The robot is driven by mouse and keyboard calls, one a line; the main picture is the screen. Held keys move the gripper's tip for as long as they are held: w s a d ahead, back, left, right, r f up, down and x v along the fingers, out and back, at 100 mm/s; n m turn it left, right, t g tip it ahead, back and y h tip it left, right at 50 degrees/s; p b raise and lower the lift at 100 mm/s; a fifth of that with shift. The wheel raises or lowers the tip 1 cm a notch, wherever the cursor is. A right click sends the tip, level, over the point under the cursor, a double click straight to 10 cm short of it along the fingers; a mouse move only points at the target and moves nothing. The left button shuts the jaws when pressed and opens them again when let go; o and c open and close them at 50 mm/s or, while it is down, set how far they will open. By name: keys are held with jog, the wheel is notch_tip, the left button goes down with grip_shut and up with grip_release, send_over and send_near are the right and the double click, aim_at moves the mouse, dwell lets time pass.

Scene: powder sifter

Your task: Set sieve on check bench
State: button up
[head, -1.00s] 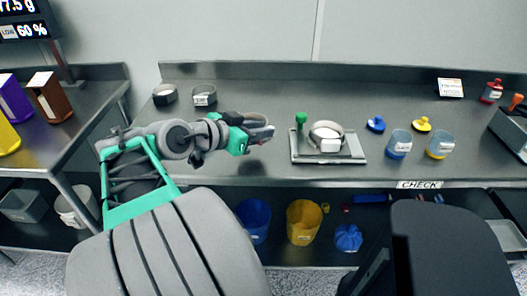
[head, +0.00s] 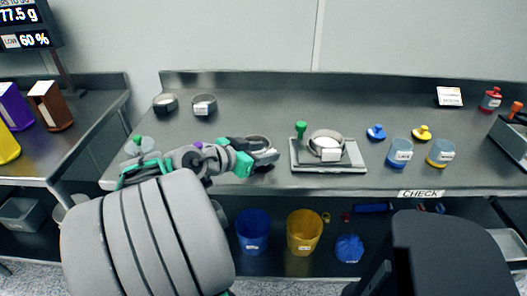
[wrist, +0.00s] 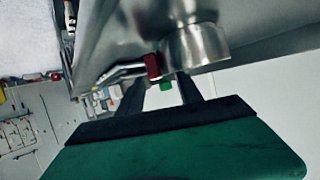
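In the wrist view a shiny metal cup (wrist: 196,45), which looks like this sieve, is close above the fingers. A red piece (wrist: 152,66) is beside its wall. My gripper's dark fingers (wrist: 162,88) show apart, with a clear gap and a small green block (wrist: 167,82) seen between them. I cannot tell whether the sieve's base rests fully on the bench.
Two grey rings (head: 165,103) (head: 204,104) stand behind to the left. A scale (head: 328,164) with another ring (head: 325,143) and a green knob (head: 300,129) is to the right. Two cups (head: 400,153) (head: 441,152) stand farther right. The back middle is clear.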

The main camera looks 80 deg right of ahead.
jog(key=shift+r, duration=0.1)
jog(key=p+v, duration=0.2)
jog(key=v, duration=1)
jog(key=shift+p, duration=0.35)
